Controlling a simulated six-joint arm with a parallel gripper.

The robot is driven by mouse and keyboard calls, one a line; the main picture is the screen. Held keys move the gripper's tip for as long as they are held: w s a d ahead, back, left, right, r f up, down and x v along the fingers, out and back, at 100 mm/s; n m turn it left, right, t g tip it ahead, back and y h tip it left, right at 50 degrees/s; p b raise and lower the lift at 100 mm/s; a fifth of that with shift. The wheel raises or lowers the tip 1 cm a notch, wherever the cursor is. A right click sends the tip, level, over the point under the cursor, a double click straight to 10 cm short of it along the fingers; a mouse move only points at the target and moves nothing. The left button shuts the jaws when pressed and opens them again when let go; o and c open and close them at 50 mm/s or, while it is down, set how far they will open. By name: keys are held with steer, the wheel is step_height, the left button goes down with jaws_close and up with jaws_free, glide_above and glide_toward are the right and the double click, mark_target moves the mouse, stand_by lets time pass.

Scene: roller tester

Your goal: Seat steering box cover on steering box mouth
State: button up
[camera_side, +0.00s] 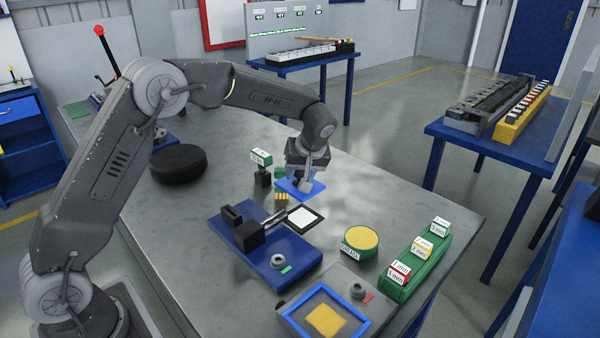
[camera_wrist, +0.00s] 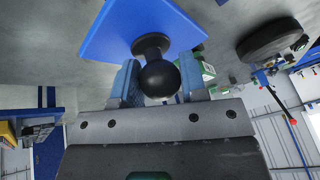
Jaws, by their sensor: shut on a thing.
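The steering box cover (camera_side: 314,190) is a flat blue plate; in the wrist view the blue plate (camera_wrist: 120,35) carries a black stem and ball knob (camera_wrist: 152,45). My gripper (camera_side: 304,179) is shut on this knob, and in the wrist view its two fingers (camera_wrist: 160,80) stand on either side of the ball. The plate is beyond the fingertips. I cannot tell whether it touches the table. The steering box mouth (camera_side: 287,311) appears to be the blue-rimmed square opening at the table's front, with a yellow patch inside. It lies apart from the cover.
Between them are a blue base (camera_side: 285,268) with a black block and rod, and a black-framed white square (camera_side: 318,212). A yellow-topped green tin (camera_side: 346,251) and green gauge rack (camera_side: 398,288) stand right. A black disc (camera_side: 178,166) lies left.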

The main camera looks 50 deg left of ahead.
jaws_close()
steer(key=shift+s+d+m, duration=0.15)
steer(key=shift+d+m, duration=0.15)
steer(key=shift+d, duration=0.05)
steer(key=s+d+m+h, duration=0.3)
steer(key=s+d+m, duration=0.3)
steer(key=m, duration=0.5)
steer(key=s+d+m+g+h, duration=0.1)
steer(key=s+d+m+h, duration=0.2)
steer(key=s+d+m, duration=0.3)
steer(key=s+d+m+h, duration=0.4)
steer(key=s+d+m, duration=0.2)
steer(key=d+m, duration=0.7)
steer(key=shift+s+d+r+m+g, duration=0.2)
steer(key=shift+d+r+m+g, duration=0.1)
steer(key=shift+m, duration=2.4)
